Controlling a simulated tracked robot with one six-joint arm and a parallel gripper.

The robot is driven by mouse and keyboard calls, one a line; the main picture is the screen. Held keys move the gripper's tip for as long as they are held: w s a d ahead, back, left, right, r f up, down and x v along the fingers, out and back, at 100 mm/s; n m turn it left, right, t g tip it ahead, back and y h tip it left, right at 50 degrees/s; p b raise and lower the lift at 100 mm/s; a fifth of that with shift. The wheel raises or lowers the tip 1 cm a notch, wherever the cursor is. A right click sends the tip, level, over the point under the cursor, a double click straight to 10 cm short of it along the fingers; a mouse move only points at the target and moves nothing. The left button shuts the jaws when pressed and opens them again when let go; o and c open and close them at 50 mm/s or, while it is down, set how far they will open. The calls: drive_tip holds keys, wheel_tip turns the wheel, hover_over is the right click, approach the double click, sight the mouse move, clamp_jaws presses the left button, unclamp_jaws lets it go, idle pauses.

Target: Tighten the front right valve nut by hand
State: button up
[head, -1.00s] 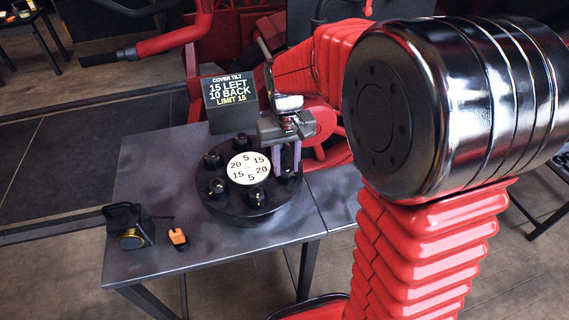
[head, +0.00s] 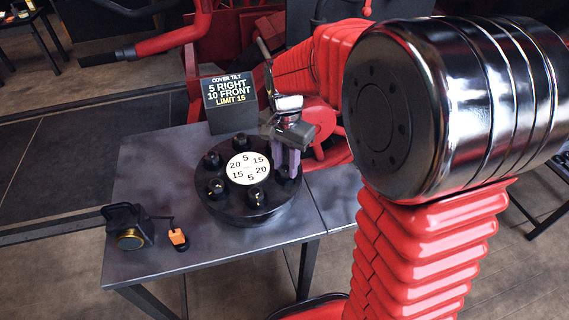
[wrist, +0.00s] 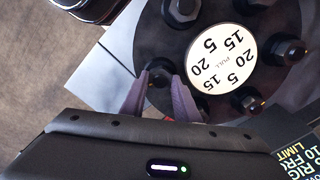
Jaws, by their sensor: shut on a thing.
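The round dark valve cover (head: 222,209) lies on the table with several black nuts around a white numbered dial (head: 247,168). My gripper (head: 287,174) points down at the cover's right side. Its purple fingers are shut on the right-hand nut, which they mostly hide in the head view. In the wrist view my gripper (wrist: 160,82) has one finger on each side of this dark nut (wrist: 160,70). A nearer nut (head: 256,197) stands free at the front of the cover.
A black sign (head: 230,92) behind the cover reads "COVER TILT 5 RIGHT 10 FRONT LIMIT 15". A dark device with a brass ring (head: 130,239) and an orange tag-like item (head: 178,238) lie at the table's left front. The table (head: 150,180) is clear left of the cover.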

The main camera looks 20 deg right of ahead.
sight(286, 167)
drive_tip(key=shift+m, duration=0.9)
drive_tip(key=shift+r, duration=0.1)
drive_tip(key=o, duration=1)
drive_tip(key=shift+o, duration=0.2)
wheel_tip(286, 167, up, 14)
drive_tip(key=shift+f, duration=0.2)
